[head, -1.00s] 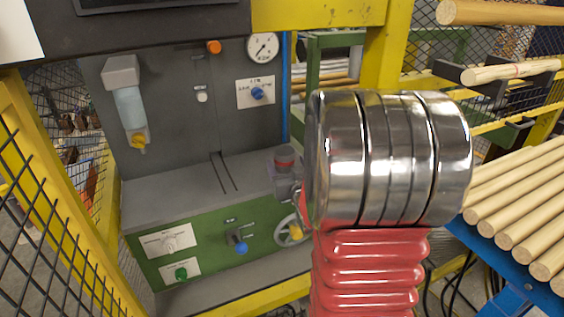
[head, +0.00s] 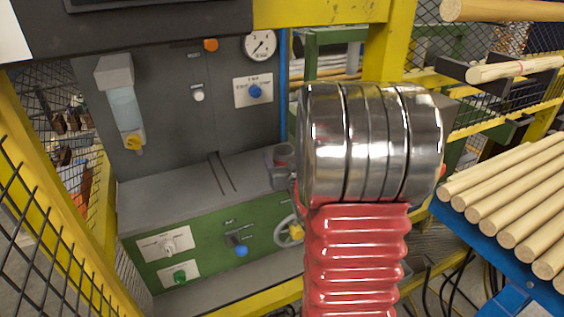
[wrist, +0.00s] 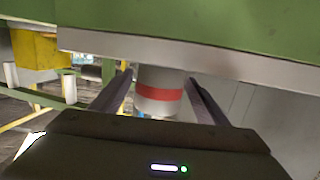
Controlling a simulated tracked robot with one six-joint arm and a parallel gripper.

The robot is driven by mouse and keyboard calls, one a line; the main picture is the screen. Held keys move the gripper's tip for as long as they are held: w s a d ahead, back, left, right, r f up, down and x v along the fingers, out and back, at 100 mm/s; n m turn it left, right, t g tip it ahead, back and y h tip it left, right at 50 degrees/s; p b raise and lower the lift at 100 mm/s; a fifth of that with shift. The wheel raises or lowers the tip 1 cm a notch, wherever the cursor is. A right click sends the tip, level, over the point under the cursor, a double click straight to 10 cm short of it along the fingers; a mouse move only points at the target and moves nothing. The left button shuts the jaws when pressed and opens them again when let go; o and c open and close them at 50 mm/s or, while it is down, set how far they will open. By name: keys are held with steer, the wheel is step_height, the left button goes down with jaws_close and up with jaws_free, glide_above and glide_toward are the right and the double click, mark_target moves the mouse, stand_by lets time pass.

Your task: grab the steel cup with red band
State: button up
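The steel cup with a red band (wrist: 157,104) is in the middle of the wrist view, its end against the grey ledge edge of the machine. My gripper (wrist: 160,80) is open, with one finger on each side of the cup and a narrow gap showing at both sides.
The green and grey machine (head: 205,238) stands behind the cup, with knobs and a handwheel (head: 288,232) on its front. A yellow mesh guard (head: 60,190) is at left. Wooden rods (head: 505,195) lie on a blue rack at right.

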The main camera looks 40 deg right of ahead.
steer(key=c, duration=1)
steer(key=shift+r, duration=0.15)
